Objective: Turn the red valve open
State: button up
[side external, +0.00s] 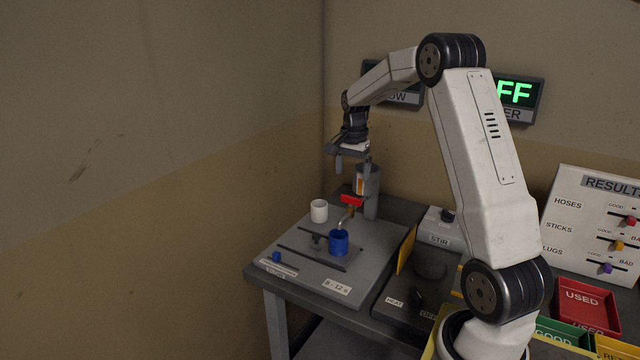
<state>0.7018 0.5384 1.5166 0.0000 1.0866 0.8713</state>
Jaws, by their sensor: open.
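The red valve (351,199) is a small red handle on a tap at the front of a grey upright dispenser (368,182), near the back of the grey work plate. A thin curved spout (343,222) hangs below it, over a blue cup (339,242). My gripper (352,166) is above and slightly left of the valve, pointing down, with its fingers apart and nothing between them. It appears clear of the valve. The far finger overlaps the dispenser's top in this view, so I cannot tell the exact gap.
A white cup (319,211) stands left of the tap. A small blue knob (276,257) sits at the plate's front left. A stirrer-heater unit (437,240) stands right, with red (585,307) and green trays beyond. A lit sign (515,93) ends in "FF".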

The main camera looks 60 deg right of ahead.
aim_at(351, 197)
jog(key=shift+f, duration=3.85)
jog(key=c, duration=1)
jog(key=shift+o, duration=0.2)
